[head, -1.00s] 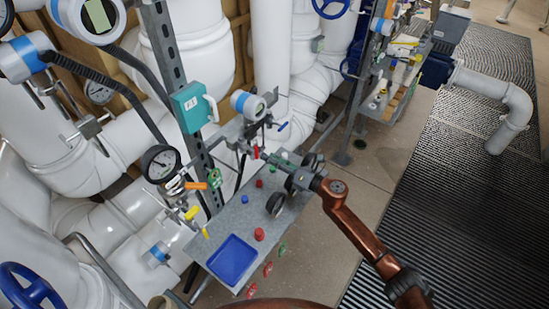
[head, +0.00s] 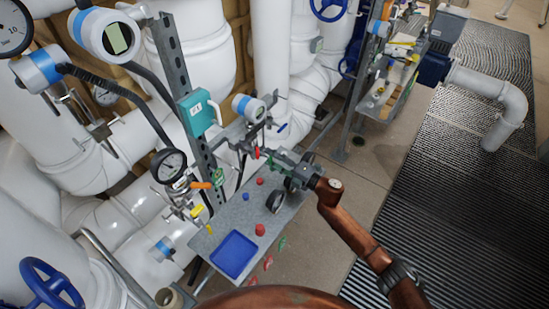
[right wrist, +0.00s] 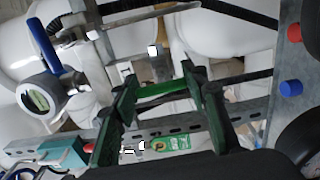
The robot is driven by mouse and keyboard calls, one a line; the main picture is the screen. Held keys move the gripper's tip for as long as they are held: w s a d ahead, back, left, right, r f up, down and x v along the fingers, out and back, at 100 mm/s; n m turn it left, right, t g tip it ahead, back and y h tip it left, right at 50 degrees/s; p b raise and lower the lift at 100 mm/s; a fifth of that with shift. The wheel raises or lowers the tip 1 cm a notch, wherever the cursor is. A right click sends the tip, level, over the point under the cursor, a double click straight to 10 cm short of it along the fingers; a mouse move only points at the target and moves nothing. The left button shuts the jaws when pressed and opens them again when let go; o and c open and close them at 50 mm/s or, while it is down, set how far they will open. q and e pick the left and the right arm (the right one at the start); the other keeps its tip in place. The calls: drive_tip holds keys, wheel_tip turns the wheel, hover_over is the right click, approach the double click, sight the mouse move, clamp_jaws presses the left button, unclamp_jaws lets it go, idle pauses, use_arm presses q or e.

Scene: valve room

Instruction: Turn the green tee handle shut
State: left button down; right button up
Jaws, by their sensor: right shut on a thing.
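The green tee handle (right wrist: 163,89) shows in the right wrist view as a short green bar across the space between my fingers. My right gripper (right wrist: 160,100) is shut on it, with one dark green finger on each side. In the head view my right gripper (head: 270,157) reaches in from the right, above the back of the grey shelf, and its fingers hide most of the handle. The valve body behind the handle is partly hidden. My left gripper is not in view.
The grey shelf (head: 208,243) holds a blue tray (head: 233,255) and red buttons. A pressure gauge (head: 168,166), orange and yellow levers and a teal box (head: 197,112) stand left of the gripper. White pipes fill the back.

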drive_tip(key=shift+s+a+r+m, duration=0.1)
drive_tip(key=shift+a+m, duration=0.2)
idle(0.4)
drive_tip(key=o, duration=1)
drive_tip(key=shift+o, duration=0.8)
drive_tip(key=shift+d, duration=0.2)
drive_tip(key=v, duration=1.2)
